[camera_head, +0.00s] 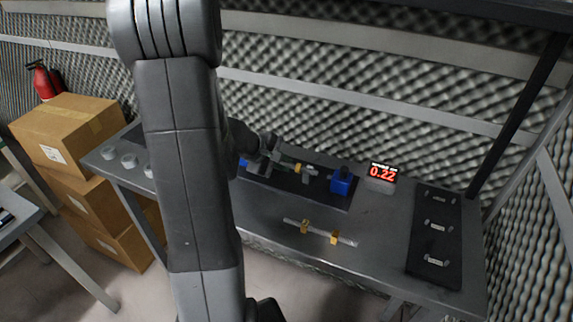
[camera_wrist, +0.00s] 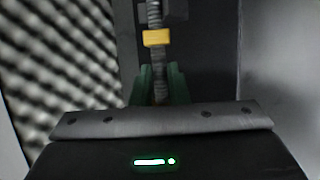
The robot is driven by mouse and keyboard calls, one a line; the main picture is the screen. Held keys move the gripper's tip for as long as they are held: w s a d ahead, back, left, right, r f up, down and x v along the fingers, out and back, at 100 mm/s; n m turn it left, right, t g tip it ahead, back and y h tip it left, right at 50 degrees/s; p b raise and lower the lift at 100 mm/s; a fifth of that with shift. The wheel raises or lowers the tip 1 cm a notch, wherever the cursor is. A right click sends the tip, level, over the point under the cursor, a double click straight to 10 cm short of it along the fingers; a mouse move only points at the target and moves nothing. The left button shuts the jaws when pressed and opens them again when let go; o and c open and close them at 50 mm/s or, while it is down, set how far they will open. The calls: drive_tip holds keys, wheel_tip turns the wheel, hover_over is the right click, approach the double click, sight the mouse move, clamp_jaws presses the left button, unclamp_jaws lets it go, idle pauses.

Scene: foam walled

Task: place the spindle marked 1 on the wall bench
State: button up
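A ribbed grey spindle with a yellow collar (camera_wrist: 157,38) runs away from my gripper (camera_wrist: 160,88) in the wrist view. The green fingers lie against both sides of it, so my gripper is shut on it. In the head view my gripper (camera_head: 278,166) is over the back of the grey bench (camera_head: 270,215), by the foam wall, with a yellow collar (camera_head: 297,168) just right of it. A blue block (camera_head: 342,182) stands right of the collar. I cannot read a number on the spindle. My arm hides part of the bench.
A rod with two yellow pieces (camera_head: 320,233) lies at the bench's front. A red display (camera_head: 382,172) reads 0.22. A dark mat (camera_head: 432,250) with several small metal pieces lies right. White round pieces (camera_head: 129,160) stand left. Cardboard boxes (camera_head: 70,135) are stacked beside the bench.

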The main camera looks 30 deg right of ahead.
clamp_jaws()
